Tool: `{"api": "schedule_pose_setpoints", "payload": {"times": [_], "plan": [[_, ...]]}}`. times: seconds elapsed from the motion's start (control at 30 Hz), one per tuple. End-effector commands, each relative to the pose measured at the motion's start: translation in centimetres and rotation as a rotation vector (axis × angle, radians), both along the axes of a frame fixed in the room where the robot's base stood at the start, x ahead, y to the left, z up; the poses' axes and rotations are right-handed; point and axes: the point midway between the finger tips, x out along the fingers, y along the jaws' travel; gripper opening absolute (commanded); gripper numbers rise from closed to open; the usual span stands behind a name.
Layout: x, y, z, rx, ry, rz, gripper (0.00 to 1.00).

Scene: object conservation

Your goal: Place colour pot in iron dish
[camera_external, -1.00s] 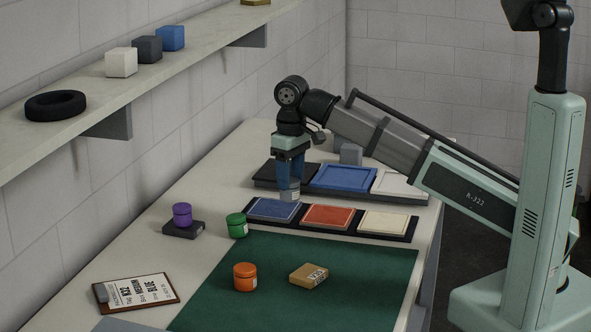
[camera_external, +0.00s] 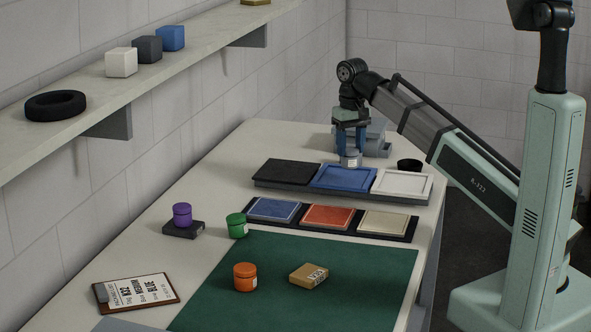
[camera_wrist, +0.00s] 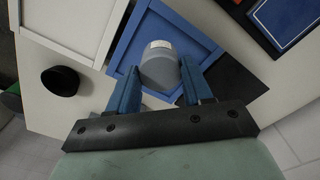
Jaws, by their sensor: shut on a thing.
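My gripper (camera_external: 350,148) is shut on a grey pot with a pale label (camera_external: 350,161). In the wrist view the pot (camera_wrist: 159,68) sits between the blue fingers (camera_wrist: 155,85), over the blue back-row dish (camera_wrist: 195,30). In the external view that dish (camera_external: 345,177) lies between a black dish (camera_external: 287,171) and a white dish (camera_external: 402,184). I cannot tell whether the pot touches the dish. The front row has blue (camera_external: 272,209), orange-red (camera_external: 327,216) and cream (camera_external: 384,223) dishes. None is visibly marked iron.
Orange (camera_external: 245,277), green (camera_external: 237,226) and purple (camera_external: 182,214) pots stand nearer the front. A tan labelled block (camera_external: 309,274) lies on the green mat (camera_external: 340,250). A black cup (camera_external: 409,166) and grey boxes (camera_external: 375,138) are at the back. A shelf (camera_external: 190,50) runs along the left wall.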

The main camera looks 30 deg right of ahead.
Motion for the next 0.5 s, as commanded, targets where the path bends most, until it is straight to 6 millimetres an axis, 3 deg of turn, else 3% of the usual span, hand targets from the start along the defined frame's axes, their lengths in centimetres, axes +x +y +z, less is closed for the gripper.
{"api": "schedule_pose_setpoints", "payload": {"times": [0.5], "plan": [[3.0, -15.0, 0.9, -0.001, 0.006, -0.293, 0.18]]}}
